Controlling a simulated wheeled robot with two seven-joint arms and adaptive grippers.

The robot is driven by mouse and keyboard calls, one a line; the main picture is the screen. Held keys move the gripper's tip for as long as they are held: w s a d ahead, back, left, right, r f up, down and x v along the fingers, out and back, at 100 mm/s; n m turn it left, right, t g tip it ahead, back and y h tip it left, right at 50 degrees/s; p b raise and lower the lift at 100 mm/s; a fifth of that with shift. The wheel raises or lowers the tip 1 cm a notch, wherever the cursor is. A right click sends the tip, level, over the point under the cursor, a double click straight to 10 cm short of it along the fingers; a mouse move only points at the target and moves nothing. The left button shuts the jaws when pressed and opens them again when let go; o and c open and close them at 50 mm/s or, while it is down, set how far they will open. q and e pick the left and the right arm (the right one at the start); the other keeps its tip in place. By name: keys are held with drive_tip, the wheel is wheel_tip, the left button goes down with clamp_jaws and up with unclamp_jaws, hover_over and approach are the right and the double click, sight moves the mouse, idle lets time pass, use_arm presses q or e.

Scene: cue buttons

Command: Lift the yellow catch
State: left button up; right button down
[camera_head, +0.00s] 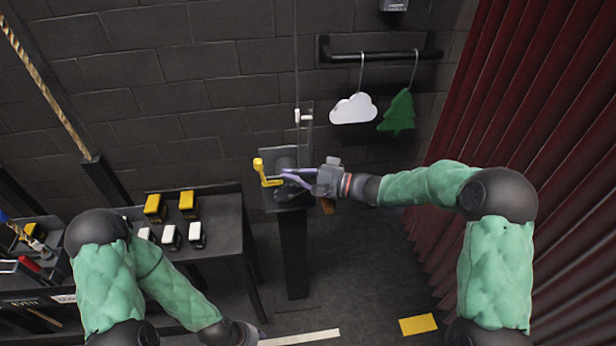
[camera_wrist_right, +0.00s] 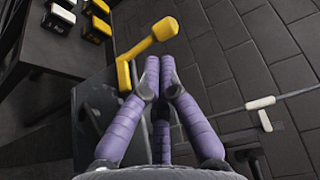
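The yellow catch (camera_head: 265,172) is a bent bar with a rounded knob, on a dark plate on top of a black post (camera_head: 292,245). In the right wrist view the yellow catch (camera_wrist_right: 145,42) lies just beyond and left of my fingertips. My right gripper (camera_head: 285,179) reaches in from the right, its purple fingers beside the catch. In the right wrist view the gripper (camera_wrist_right: 159,75) has its fingertips drawn together, with nothing visible between them. Contact with the catch cannot be told. My left arm is low at the left; its fingers are out of view.
A dark table (camera_head: 228,222) at left carries yellow and white button blocks (camera_head: 170,236). A clear upright strip with a white piece (camera_head: 303,116) stands behind the post. A white cloud (camera_head: 353,108) and green tree (camera_head: 398,113) hang from a rail. A red curtain (camera_head: 540,120) borders the right.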

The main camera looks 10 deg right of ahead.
sight(260, 168)
drive_tip(key=x, duration=0.5)
drive_tip(key=shift+w+a, duration=0.15)
drive_tip(key=shift+a, duration=0.2)
drive_tip(key=shift+a+r+h, duration=0.15)
drive_tip(key=shift+a+h, duration=0.15)
drive_tip(key=shift+a+r+n+g+h, duration=0.2)
drive_tip(key=shift+a+n+g+h, duration=0.2)
drive_tip(key=shift+a+n+h, duration=0.3)
drive_tip(key=shift+a+r+g+h+p, duration=0.15)
drive_tip(key=shift+a+g+h+p, duration=0.15)
drive_tip(key=shift+a+h+p, duration=0.4)
drive_tip(key=a+h+p, duration=0.1)
drive_tip(key=a+f+n+h+p, duration=0.1)
drive_tip(key=h+p, duration=0.1)
drive_tip(key=a+h+p, duration=0.1)
drive_tip(key=p, duration=0.1)
drive_tip(key=shift+a+f+n+g, duration=0.1)
drive_tip(key=shift+f+n+g, duration=0.2)
drive_tip(key=shift+g, duration=0.1)
drive_tip(key=shift+a+f, duration=0.1)
drive_tip(key=shift+a, duration=0.05)
drive_tip(key=shift+p, duration=0.3)
